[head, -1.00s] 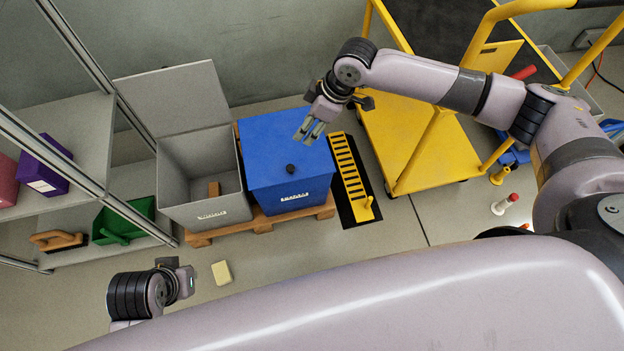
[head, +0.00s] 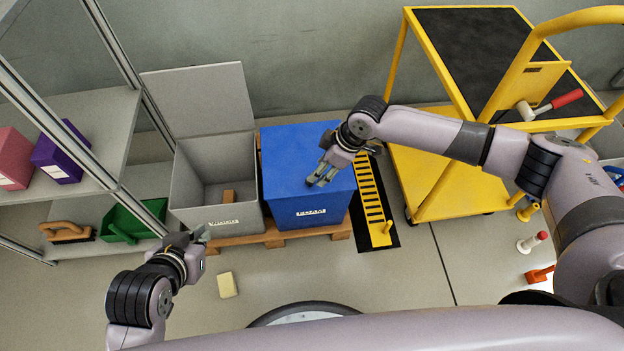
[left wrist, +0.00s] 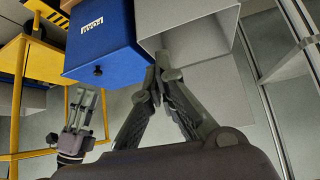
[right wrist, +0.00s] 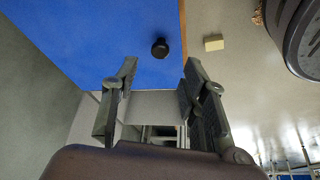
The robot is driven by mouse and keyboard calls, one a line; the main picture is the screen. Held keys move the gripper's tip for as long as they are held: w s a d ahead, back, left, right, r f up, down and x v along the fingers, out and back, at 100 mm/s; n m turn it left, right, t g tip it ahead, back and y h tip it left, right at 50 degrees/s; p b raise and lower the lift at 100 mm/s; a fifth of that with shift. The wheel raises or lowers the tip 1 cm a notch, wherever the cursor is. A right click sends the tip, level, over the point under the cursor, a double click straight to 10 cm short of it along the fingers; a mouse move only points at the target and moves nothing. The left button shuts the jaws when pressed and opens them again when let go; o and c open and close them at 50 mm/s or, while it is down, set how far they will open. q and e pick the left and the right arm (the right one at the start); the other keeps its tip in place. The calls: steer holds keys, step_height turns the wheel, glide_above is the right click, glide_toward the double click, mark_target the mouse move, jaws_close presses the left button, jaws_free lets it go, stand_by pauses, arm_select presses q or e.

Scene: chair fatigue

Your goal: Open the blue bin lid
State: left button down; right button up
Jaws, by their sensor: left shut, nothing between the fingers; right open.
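The blue bin (head: 310,205) stands on a wooden pallet with its blue lid (head: 285,155) closed. The lid's black knob (right wrist: 160,48) shows in the right wrist view, and also in the left wrist view (left wrist: 97,70). In the head view the knob is not visible, with my right gripper over that part of the lid. My right gripper (head: 321,176) is open and empty above the lid; in the right wrist view its fingers (right wrist: 158,72) point toward the lid, with the knob beyond them. My left gripper (head: 203,236) is shut and empty in front of the grey bin.
A grey bin (head: 190,195) with its lid up stands left of the blue bin, a wooden block (head: 229,196) inside. A yellow trolley (head: 450,180) stands right. A shelf (head: 85,150) stands left. A cream block (head: 227,285) lies on the floor.

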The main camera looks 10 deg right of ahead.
steer(key=b+x, duration=0.2)
steer(key=x, duration=0.4)
steer(key=shift+a+f, duration=0.1)
arm_select(q)
steer(key=w+d+r+t+h, duration=0.1)
steer(key=w+d+r+t, duration=0.2)
steer(key=w+r+t, duration=0.3)
steer(key=shift+w+r+h, duration=0.4)
steer(key=shift+w+r, duration=0.35)
steer(key=shift+r, duration=0.5)
arm_select(e)
steer(key=shift+w+a+f, duration=0.1)
steer(key=shift+f, duration=0.1)
arm_select(q)
steer(key=shift+d, duration=0.1)
arm_select(e)
steer(key=shift+c, duration=0.3)
jaws_close()
